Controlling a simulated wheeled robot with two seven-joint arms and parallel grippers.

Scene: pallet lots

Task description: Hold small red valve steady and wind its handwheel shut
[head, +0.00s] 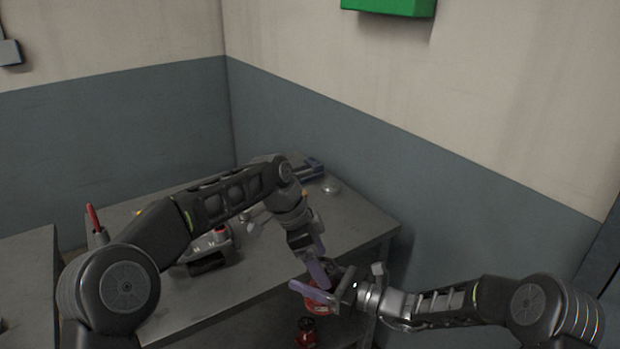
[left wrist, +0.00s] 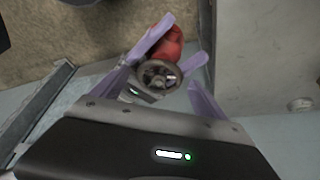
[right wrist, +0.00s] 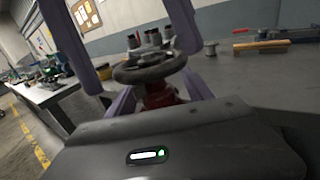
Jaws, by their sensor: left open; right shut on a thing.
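The small red valve shows its red body (left wrist: 168,45) and dark round handwheel (left wrist: 157,76) in the left wrist view. The right wrist view shows the handwheel (right wrist: 150,66) above the red body (right wrist: 160,96). My right gripper (head: 322,292) is shut on the valve's red body, holding it by the table's front edge. My left gripper (head: 318,268) is open, coming from above, its fingers either side of the handwheel, with a gap visible. In the head view the grippers hide most of the valve (head: 320,306).
The grey table (head: 265,285) carries a grey device with a red button (head: 221,236) and a blue-and-grey tool (head: 312,168) at the back. Another red object (head: 306,332) sits lower, below the table's front edge. A brush (right wrist: 262,40) lies on the table in the right wrist view.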

